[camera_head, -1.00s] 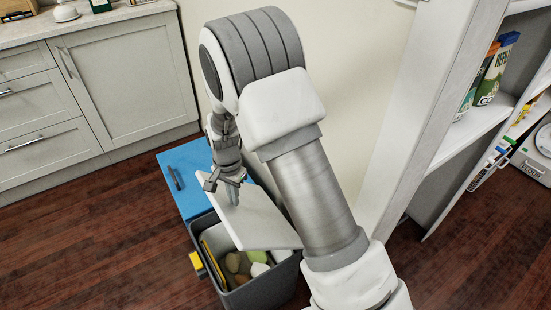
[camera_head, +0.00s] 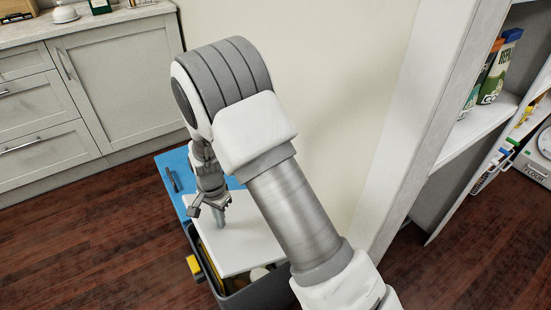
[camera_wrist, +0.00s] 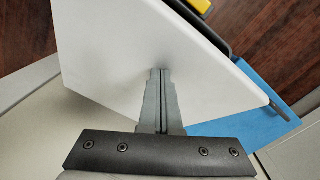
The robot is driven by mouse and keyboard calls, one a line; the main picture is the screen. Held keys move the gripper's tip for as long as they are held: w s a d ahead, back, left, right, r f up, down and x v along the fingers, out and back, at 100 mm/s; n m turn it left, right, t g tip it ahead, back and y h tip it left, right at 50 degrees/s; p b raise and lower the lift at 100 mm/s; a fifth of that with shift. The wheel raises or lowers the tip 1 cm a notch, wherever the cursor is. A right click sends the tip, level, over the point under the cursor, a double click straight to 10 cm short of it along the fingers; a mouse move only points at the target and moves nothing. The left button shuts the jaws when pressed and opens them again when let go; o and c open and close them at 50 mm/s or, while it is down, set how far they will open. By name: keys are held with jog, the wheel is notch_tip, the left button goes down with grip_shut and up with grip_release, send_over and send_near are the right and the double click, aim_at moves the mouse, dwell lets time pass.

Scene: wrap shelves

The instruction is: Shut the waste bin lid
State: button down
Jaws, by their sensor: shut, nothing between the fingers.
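The waste bin (camera_head: 256,292) is a dark grey box on the wood floor with a yellow tab (camera_head: 193,264) on its left side. Its white lid (camera_head: 250,243) is tilted over the opening, with a gap at the near end where some contents show. The lid (camera_wrist: 130,60) fills much of the wrist view. My gripper (camera_head: 220,222) is shut and empty, its fingertips at the lid's upper face. In the wrist view the closed fingers (camera_wrist: 160,75) point at the lid and appear to touch it.
A blue surface (camera_head: 176,165) with a dark handle-like piece lies behind the bin. Grey cabinets (camera_head: 120,90) stand at the back left. A white shelf unit (camera_head: 405,130) with packages stands at the right. Open floor (camera_head: 90,250) lies left of the bin.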

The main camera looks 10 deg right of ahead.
aim_at(214, 228)
jog(key=shift+s+a+f+b, duration=0.1)
jog(key=shift+a+f+b, duration=0.15)
jog(key=shift+f, duration=0.35)
jog(key=shift+s+a+f+b, duration=0.1)
jog(key=shift+a+f+b, duration=0.2)
jog(key=shift+f, duration=0.35)
jog(key=shift+s+a+f+b, duration=0.1)
jog(key=shift+f+b, duration=0.25)
jog(key=shift+f, duration=0.25)
jog(key=f, duration=0.1)
jog(key=f+b, duration=0.2)
jog(key=f, duration=0.1)
jog(key=shift+s+a, duration=0.1)
jog(key=shift+a, duration=0.25)
jog(key=shift+f, duration=0.15)
notch_tip(214, 228, down, 2)
jog(key=shift+r+p, duration=2.65)
jog(key=shift+r, duration=0.85)
jog(key=shift+r, duration=0.1)
